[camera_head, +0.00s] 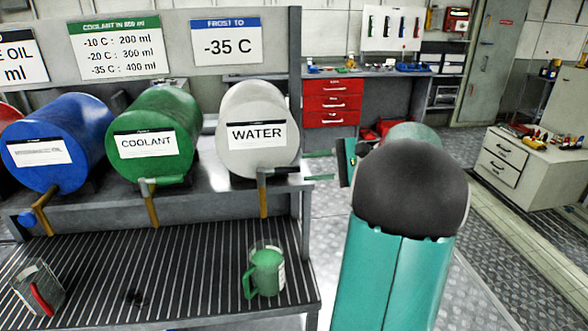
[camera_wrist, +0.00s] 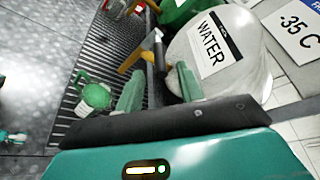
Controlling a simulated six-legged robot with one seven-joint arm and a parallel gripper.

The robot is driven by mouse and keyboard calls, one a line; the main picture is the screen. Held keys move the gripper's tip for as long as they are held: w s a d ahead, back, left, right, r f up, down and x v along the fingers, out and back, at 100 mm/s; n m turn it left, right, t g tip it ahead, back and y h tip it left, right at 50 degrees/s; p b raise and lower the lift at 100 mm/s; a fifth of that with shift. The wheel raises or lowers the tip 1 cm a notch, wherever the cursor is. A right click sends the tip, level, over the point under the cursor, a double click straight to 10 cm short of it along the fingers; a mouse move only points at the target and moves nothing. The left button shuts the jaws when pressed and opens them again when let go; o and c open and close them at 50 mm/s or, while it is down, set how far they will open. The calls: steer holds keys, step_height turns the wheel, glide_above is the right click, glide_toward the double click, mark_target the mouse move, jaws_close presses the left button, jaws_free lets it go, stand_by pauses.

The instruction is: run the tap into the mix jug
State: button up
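The white WATER drum (camera_head: 258,105) lies on the rack shelf; its label also shows in the wrist view (camera_wrist: 212,45). No stream is visible. My gripper (camera_head: 318,165) is right of the lever, fingers apart. In the wrist view my gripper (camera_wrist: 160,72) has the tap's dark lever (camera_wrist: 159,52) between its fingers; contact is unclear.
A green COOLANT drum (camera_head: 155,115) and a blue drum (camera_head: 60,130) with their own taps lie left. A rack post (camera_head: 296,80) rises right of the WATER drum. Signs (camera_head: 227,42) hang above.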

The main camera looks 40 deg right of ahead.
steer(key=v, duration=0.6)
steer(key=shift+s+d, duration=0.1)
stand_by(1.0)
steer(key=w+a+f+n+g+h, duration=0.1)
steer(key=w+a+n+g, duration=0.15)
steer(key=a, duration=0.85)
steer(key=w+a+f+n+g, duration=0.15)
steer(key=a+g, duration=0.25)
steer(key=a, duration=0.6)
steer(key=s+a+f+n+h, duration=0.3)
steer(key=s+a+n+h, duration=0.1)
steer(key=a, duration=0.4)
steer(key=s+a+f+n+h, duration=0.2)
steer(key=s+a+n+h, duration=0.2)
steer(key=s+a+n, duration=0.2)
steer(key=shift+s+a+f+n, duration=0.2)
steer(key=shift+a+f+n, duration=0.2)
steer(key=shift+a+n, duration=1.2)
